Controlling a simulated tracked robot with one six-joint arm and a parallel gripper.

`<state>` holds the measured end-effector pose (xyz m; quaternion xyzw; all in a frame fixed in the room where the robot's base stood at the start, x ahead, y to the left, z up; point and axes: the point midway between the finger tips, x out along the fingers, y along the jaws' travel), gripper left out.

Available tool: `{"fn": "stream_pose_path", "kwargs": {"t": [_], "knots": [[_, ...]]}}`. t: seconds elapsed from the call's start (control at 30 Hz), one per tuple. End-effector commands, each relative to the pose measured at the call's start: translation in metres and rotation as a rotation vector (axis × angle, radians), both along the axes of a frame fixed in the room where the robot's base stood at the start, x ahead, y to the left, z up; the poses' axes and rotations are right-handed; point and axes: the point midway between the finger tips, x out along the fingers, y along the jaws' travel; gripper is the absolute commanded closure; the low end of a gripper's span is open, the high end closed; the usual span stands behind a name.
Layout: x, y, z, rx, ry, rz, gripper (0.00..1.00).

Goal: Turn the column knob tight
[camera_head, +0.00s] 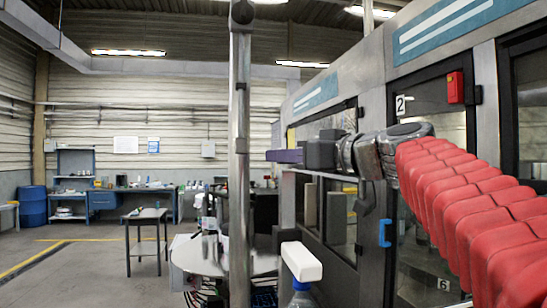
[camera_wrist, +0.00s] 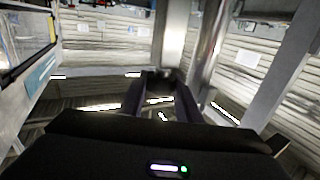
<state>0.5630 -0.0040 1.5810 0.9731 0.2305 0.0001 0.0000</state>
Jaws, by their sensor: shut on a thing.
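My gripper (camera_head: 275,156) reaches in from the right at mid-height in the head view, its dark purple fingers pointing left toward the metal column (camera_head: 239,180). In the wrist view the two dark fingers of my gripper (camera_wrist: 160,88) run forward and close on a small dark piece, the column knob (camera_wrist: 161,75). The knob sits in front of a pale upright in that view. Most of the knob is hidden between the fingers, and its turn cannot be made out. In the head view the fingers hide it.
A labelling machine (camera_head: 365,95) with glass doors lines the right side. Below the column is a pale round table (camera_head: 205,262). A white block (camera_head: 301,261) on a blue-necked part stands nearby. A small table (camera_head: 147,215) and open floor lie at left.

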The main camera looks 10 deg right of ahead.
Motion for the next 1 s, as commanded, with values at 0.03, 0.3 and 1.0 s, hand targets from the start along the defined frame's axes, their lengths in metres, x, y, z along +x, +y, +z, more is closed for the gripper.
{"fn": "stream_pose_path", "kwargs": {"t": [0.03,0.3,1.0], "knots": [[-0.0007,0.0010,0.0001,-0.001,0.000,-0.021,0.92],[-0.0001,0.0003,-0.0002,-0.001,0.000,-0.121,0.92],[-0.0002,0.0002,0.0005,-0.001,-0.002,-0.277,0.92]]}}
